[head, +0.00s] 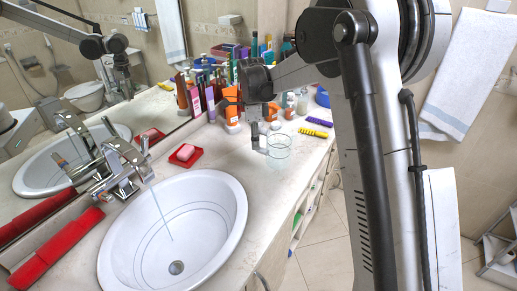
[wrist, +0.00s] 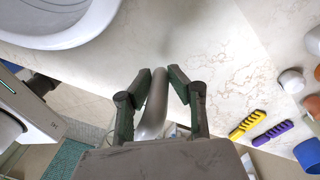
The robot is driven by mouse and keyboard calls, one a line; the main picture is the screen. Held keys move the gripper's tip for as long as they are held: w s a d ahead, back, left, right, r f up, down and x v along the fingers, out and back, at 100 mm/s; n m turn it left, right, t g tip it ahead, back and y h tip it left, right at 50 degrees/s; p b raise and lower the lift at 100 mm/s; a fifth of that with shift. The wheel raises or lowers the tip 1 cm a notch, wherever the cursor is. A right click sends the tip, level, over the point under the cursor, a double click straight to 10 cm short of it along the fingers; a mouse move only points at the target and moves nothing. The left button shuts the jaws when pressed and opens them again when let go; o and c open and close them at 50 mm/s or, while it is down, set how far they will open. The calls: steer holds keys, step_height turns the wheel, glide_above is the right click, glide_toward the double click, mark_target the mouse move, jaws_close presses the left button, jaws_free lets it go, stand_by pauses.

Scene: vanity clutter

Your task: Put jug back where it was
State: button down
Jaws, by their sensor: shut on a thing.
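The jug (head: 279,148) looks like a clear, pale green glass vessel in the head view. It shows upright near the front edge of the counter (head: 216,155), to the right of the sink. My gripper (head: 262,143) is at its left side. In the wrist view, my gripper (wrist: 162,72) has a pale grey curved piece (wrist: 155,110) between its fingers, seemingly the jug's handle. The rest of the jug is hard to make out there. I cannot tell whether its base touches the counter.
The sink (head: 140,240) with running tap is at left. A red soap dish (head: 184,158) stands behind it. Several bottles and boxes (head: 205,92) crowd the back. Yellow (head: 313,132) and purple (head: 319,121) brushes lie right of the jug. Bare counter lies between sink and jug.

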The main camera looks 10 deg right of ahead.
steer(key=w+f, duration=0.1)
steer(key=w+d, duration=0.1)
steer(key=shift+w+d+f, duration=0.15)
steer(key=shift+w+f, duration=0.15)
steer(key=shift+f, duration=0.05)
steer(key=shift+f+p, duration=0.45)
steer(key=shift+f, duration=1.55)
steer(key=shift+f, duration=0.1)
steer(key=shift+f, duration=0.1)
steer(key=c, duration=1.6)
jaws_free()
